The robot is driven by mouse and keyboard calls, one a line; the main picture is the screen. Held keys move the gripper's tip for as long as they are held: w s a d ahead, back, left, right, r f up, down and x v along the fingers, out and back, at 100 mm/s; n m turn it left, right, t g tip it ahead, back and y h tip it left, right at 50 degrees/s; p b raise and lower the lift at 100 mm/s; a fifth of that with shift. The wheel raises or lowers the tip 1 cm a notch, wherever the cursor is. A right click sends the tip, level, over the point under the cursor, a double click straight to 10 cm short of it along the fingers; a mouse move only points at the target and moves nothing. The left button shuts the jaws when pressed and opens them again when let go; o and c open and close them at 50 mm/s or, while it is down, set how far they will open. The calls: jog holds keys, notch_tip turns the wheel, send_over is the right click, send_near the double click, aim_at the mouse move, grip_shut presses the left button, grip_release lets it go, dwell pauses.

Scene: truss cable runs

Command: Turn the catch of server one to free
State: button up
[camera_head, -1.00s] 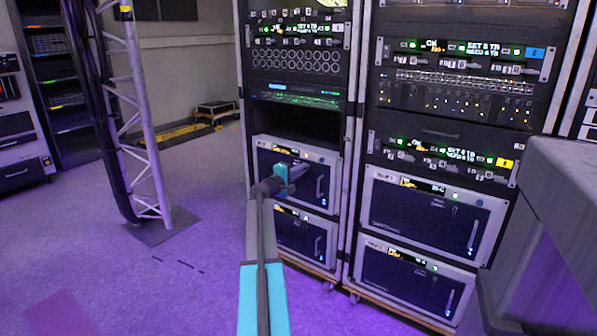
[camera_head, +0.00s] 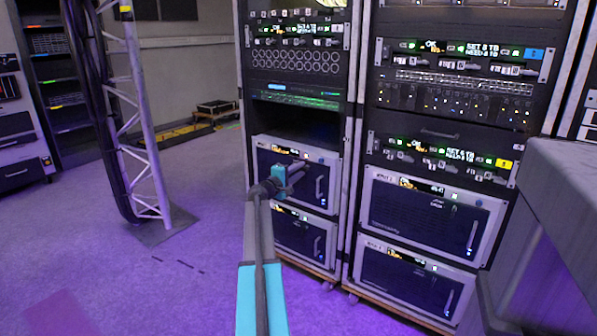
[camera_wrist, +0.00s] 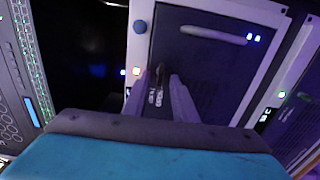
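The server behind my gripper, in the lower left rack, has a dark front panel (camera_head: 310,188) with a pale frame and a vertical handle (camera_head: 319,188). Which server is number one is not readable.
Another server (camera_head: 300,236) sits directly below, with its own handle. The right rack holds two similar servers (camera_head: 432,217). A truss column (camera_head: 146,130) with dark cables stands at left. A grey block (camera_head: 565,220) is close at right. The floor at left is open.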

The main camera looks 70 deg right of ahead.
jog(key=p+v, duration=0.2)
jog(key=v, duration=1.1)
jog(key=shift+w+d, duration=0.1)
jog(key=shift+w, duration=0.1)
